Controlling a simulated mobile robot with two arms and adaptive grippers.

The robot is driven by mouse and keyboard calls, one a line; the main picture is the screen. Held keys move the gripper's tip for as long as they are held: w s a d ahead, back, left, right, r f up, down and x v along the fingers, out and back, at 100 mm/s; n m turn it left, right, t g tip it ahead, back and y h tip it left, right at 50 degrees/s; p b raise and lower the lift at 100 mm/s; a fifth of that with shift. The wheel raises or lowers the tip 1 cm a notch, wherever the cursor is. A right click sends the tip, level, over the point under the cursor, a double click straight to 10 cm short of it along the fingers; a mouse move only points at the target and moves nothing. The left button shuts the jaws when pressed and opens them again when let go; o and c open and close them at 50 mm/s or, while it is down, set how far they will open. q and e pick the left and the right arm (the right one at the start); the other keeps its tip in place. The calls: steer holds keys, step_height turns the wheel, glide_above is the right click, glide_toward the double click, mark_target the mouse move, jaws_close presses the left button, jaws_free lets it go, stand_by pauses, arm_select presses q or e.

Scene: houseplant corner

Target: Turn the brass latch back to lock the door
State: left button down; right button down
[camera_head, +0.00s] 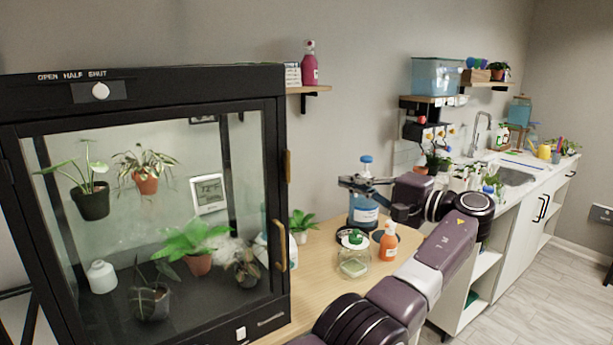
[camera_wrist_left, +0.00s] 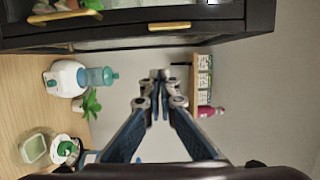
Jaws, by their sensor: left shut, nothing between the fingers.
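The glass cabinet (camera_head: 285,120) has a black frame, and its glass door looks closed. The brass latch (camera_head: 286,165) is on the cabinet's right front edge, above the brass door handle (camera_head: 280,245). The latch stands about upright, along the edge. In the left wrist view the latch (camera_wrist_left: 169,26) lies at the top, with the handle (camera_wrist_left: 65,17) to its left. My left gripper (camera_head: 345,183) is to the right of the latch, apart from it, above the wooden table. Its fingertips (camera_wrist_left: 158,75) are together with nothing between them. My right gripper is not in view.
On the wooden table (camera_head: 325,262) stand a blue bottle (camera_head: 363,208), a glass jar (camera_head: 354,262), an orange bottle (camera_head: 388,242) and a small plant (camera_head: 301,222). A wall shelf (camera_head: 308,90) holds a pink bottle (camera_head: 309,68). Free air lies between gripper and latch.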

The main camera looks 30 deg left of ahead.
mark_target(287, 166)
arm_select(q)
steer(key=s+a+p, duration=0.2)
steer(key=a+p, duration=0.4)
steer(key=a, duration=0.5)
steer(key=shift+a, duration=0.25)
steer(key=shift+s, duration=0.1)
steer(key=shift+a+f, duration=0.1)
